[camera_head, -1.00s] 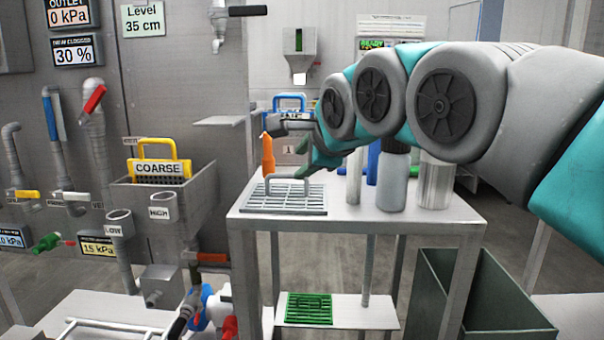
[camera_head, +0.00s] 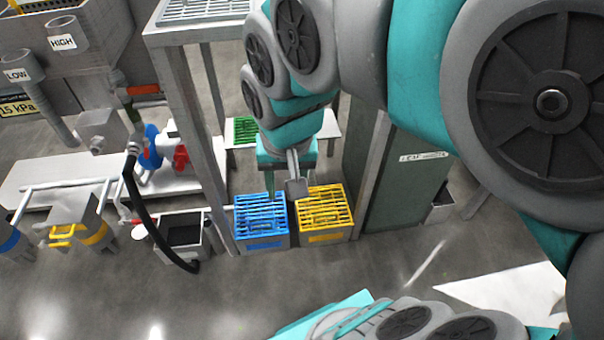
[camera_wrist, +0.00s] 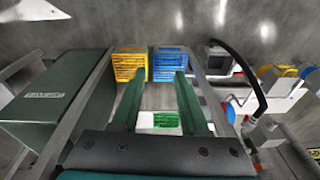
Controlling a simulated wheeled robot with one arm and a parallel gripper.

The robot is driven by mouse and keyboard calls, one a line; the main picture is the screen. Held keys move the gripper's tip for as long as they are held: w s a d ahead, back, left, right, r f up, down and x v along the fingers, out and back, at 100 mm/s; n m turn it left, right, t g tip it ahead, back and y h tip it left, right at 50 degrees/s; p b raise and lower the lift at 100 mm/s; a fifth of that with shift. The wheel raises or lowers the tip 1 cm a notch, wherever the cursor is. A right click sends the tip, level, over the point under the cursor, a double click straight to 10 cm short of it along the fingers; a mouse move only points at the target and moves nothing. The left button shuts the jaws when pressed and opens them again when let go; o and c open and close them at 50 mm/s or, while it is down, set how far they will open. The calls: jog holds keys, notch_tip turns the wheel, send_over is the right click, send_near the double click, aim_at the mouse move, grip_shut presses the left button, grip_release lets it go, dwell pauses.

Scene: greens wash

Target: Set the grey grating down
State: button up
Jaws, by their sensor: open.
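The grey grating (camera_head: 205,9) lies flat on the steel table's top, partly cut off by the upper edge of the head view. Its handle is out of frame there, and I do not see this grating in the wrist view. My gripper (camera_head: 284,188) points down, well below and away from the grating, near the blue and yellow slatted boxes. In the wrist view my gripper (camera_wrist: 158,76) has its two green fingers spread with nothing between them. In the head view I cannot tell whether a finger touches a box.
A blue box (camera_head: 262,241) and a yellow box (camera_head: 325,238) with slatted tops stand side by side on the floor. A green grating (camera_head: 245,129) lies on the low shelf. A dark green bin (camera_head: 398,185) stands right. A black hose (camera_head: 150,225) hangs left.

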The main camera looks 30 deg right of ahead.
jog(key=s+f+n+g, duration=0.3)
jog(key=s+f, duration=0.3)
jog(key=s, duration=0.4)
jog(key=shift+s+d+n, duration=0.2)
jog(key=shift+s+n, duration=0.2)
jog(key=shift+n, duration=0.3)
